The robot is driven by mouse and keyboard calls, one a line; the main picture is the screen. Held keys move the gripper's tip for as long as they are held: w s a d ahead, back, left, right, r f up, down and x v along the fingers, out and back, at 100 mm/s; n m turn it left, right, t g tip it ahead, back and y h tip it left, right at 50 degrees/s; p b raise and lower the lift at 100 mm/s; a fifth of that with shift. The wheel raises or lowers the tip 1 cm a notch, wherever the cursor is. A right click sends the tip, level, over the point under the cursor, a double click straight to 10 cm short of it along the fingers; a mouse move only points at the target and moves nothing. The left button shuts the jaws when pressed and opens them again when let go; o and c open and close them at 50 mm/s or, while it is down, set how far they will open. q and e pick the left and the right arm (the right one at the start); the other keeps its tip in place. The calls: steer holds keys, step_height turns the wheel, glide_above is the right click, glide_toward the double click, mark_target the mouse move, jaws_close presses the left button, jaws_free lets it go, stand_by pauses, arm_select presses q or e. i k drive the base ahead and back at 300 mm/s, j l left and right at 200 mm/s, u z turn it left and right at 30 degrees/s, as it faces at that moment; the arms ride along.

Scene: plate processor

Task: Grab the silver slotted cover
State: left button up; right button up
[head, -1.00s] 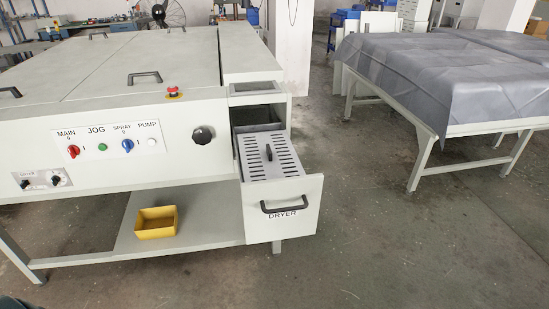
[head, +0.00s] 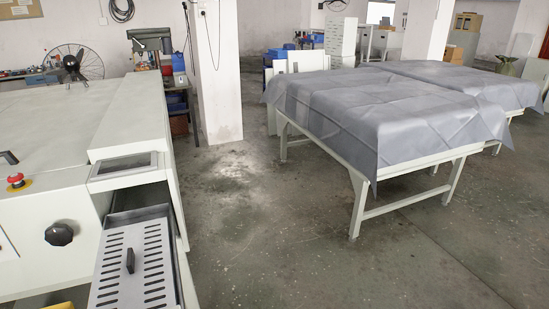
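The silver slotted cover (head: 152,262) lies in the pulled-out drawer at the lower left of the head view. It is a flat metal plate with two rows of dark slots and a dark upright handle (head: 130,260) near its middle. The drawer (head: 185,272) is open below the pale machine's end, and its front is cut off by the bottom edge of the picture. Neither of my grippers shows in the head view.
The pale machine (head: 130,110) fills the left side, with a black knob (head: 59,234) and a red emergency button (head: 16,181). A table under a grey sheet (head: 390,110) stands at the right. A white pillar (head: 217,80) stands behind. The floor between is clear.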

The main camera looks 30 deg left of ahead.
mark_target(135, 269)
steer(key=i+u, duration=0.1)
steer(key=i, duration=0.45)
steer(key=i+l+u, duration=0.1)
steer(key=i, duration=0.5)
steer(key=i+u, duration=0.6)
steer(key=u, duration=0.15)
steer(key=i+l+u, duration=0.2)
steer(key=u, duration=0.15)
steer(key=i+u, duration=0.2)
steer(key=u, duration=0.25)
steer(key=i+l+u, duration=0.15)
steer(key=u, duration=0.25)
steer(key=i+l+u, duration=0.15)
steer(key=u, duration=0.3)
steer(key=i+l+u, duration=0.1)
steer(key=l+u, duration=0.3)
steer(key=i+l+u, duration=0.1)
steer(key=u, duration=0.35)
steer(key=l, duration=0.1)
